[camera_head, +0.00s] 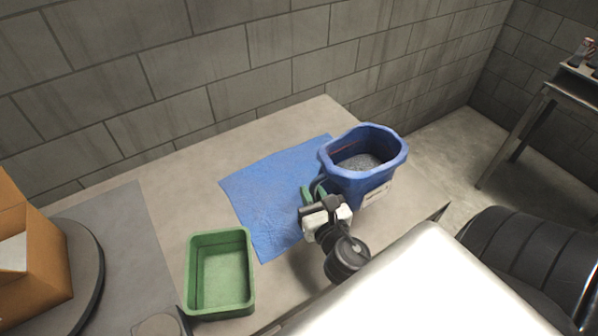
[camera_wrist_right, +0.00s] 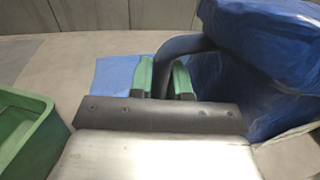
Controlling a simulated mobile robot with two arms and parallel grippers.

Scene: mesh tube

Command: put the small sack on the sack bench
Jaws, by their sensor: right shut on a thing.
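The small sack (camera_head: 375,185) is blue, upright and open at the top, with grey granular contents and a pale label. It is over the right part of the table; I cannot tell whether it touches the surface. It fills the right of the right wrist view (camera_wrist_right: 270,60). My right gripper (camera_head: 315,188), with green fingers, is at the sack's left side. In the right wrist view its fingers (camera_wrist_right: 165,78) are shut on the sack's dark blue strap. The frames do not make clear which surface is the sack bench. My left gripper is not in view.
A blue sheet (camera_head: 262,190) lies on the pale table (camera_head: 150,185). A green bin (camera_head: 219,308) stands at its front. A cardboard box (camera_head: 45,255) is at far left. A metal table (camera_head: 545,95) stands at far right, near a black ribbed object (camera_head: 520,255).

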